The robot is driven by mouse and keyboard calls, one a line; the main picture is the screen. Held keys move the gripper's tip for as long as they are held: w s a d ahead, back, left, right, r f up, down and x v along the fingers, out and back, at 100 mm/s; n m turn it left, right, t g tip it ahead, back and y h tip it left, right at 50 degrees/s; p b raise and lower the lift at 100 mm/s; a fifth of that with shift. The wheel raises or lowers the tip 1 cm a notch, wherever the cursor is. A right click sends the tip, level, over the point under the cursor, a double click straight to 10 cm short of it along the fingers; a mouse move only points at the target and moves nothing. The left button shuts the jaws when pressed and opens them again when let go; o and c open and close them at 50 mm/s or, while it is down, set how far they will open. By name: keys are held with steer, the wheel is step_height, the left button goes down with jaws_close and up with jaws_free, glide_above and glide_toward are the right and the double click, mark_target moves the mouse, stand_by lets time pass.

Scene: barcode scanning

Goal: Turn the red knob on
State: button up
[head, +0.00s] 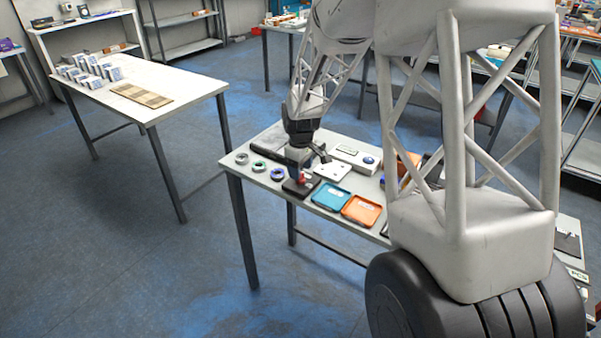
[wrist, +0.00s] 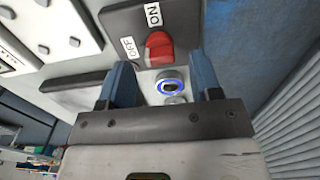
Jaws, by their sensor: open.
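The red knob (wrist: 157,50) sits on a dark switch box (wrist: 125,22) with white OFF and ON labels, just beyond my fingertips in the wrist view. The knob's pointer direction is hard to tell. In the head view the red knob (head: 302,178) shows small on its dark base (head: 298,188) near the table's front edge. My gripper (wrist: 162,75) is open and empty, with one blue-grey finger on each side below the knob. In the head view my gripper (head: 304,152) hangs over the table close to the knob, its fingers partly hidden.
Small round items (head: 258,166) lie left of the switch box. A teal tray (head: 330,196) and an orange tray (head: 362,210) lie to its right. A white plate (head: 332,170) lies behind. A round item with a blue ring (wrist: 171,87) shows between my fingers in the wrist view.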

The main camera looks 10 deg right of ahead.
steer(key=shift+f, duration=0.9)
steer(key=c, duration=0.9)
steer(key=shift+c, duration=0.2)
